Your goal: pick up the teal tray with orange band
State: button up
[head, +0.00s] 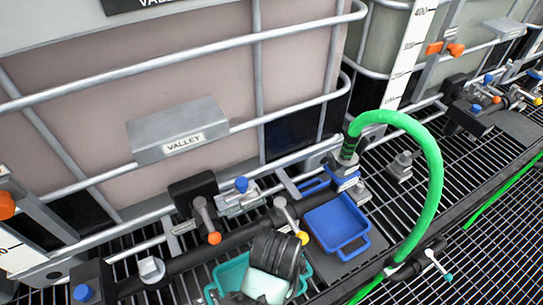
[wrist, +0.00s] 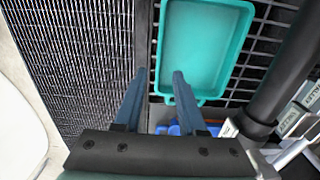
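The teal tray (wrist: 205,45) is empty and fills the upper middle of the wrist view. In the head view the teal tray (head: 228,274) sits at the bottom edge, partly hidden behind my arm. I cannot make out an orange band on it. My gripper (wrist: 159,74) is open, with two blue fingers apart and nothing between them that I can see held. In the wrist view the tray's left rim lies between the fingertips; the right fingertip overlaps the tray. I cannot tell how high the fingers are above it.
A blue tray (head: 337,222) lies on the grating, right of the teal one. A dark pipe (wrist: 290,70) runs right of the teal tray. Valves with coloured handles and a caged tank (head: 150,90) stand behind. A green hose (head: 432,180) arches at right.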

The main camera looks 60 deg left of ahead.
jog(key=f, duration=0.6)
jog(key=shift+s, duration=0.3)
jog(key=shift+w+f, duration=0.15)
jog(key=shift+f, duration=2.8)
jog(key=shift+c, duration=0.3)
grip_shut()
